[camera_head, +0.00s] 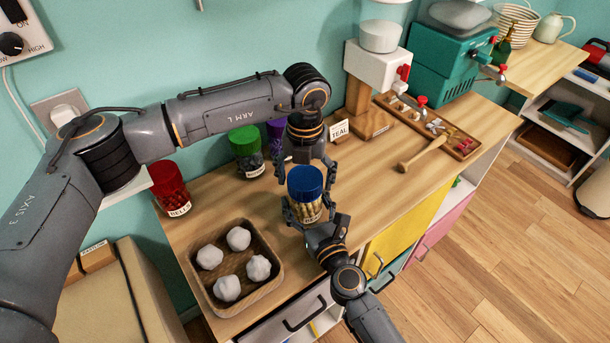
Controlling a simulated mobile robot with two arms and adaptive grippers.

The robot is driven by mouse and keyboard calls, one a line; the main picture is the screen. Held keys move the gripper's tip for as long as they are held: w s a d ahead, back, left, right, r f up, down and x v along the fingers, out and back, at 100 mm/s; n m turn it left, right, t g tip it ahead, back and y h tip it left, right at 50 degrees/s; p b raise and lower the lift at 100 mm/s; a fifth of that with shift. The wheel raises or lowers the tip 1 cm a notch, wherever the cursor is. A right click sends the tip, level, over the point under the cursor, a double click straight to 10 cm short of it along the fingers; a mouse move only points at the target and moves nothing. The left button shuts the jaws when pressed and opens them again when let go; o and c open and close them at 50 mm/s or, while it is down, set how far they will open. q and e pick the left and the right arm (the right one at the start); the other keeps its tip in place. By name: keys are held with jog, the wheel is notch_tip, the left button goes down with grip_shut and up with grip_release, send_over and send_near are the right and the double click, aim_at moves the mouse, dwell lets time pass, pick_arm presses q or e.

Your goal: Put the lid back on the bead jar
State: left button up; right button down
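The bead jar (308,212) has yellowish contents and stands upright near the front of the wooden counter. The blue lid (305,180) is at its mouth; I cannot tell whether it is fully seated. My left gripper (306,182) comes from behind, with one finger on each side of the lid. From this angle I cannot tell whether its fingers touch the lid. My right gripper (309,214) comes from the front, its fingers around the jar body and apparently shut on it. The lower jar is partly hidden by the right gripper.
A red-lidded jar (170,187), a green-lidded jar (247,152) and a purple-lidded jar (276,135) stand along the back. A wicker tray (271,290) with several white lumps is at front left. A wooden mallet (420,155) and tool tray (465,151) lie right.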

pick_arm(q)
jog(key=c, duration=0.8)
jog(key=m, duration=0.3)
jog(key=shift+m, duration=0.3)
jog(key=m, duration=0.3)
jog(key=shift+m, duration=0.4)
jog(key=m, duration=0.3)
jog(key=shift+m, duration=0.4)
jog(key=m, duration=0.3)
jog(key=shift+f+m, duration=0.1)
jog(key=shift+m, duration=0.2)
jog(key=o, duration=1.3)
jog(key=shift+o, duration=0.2)
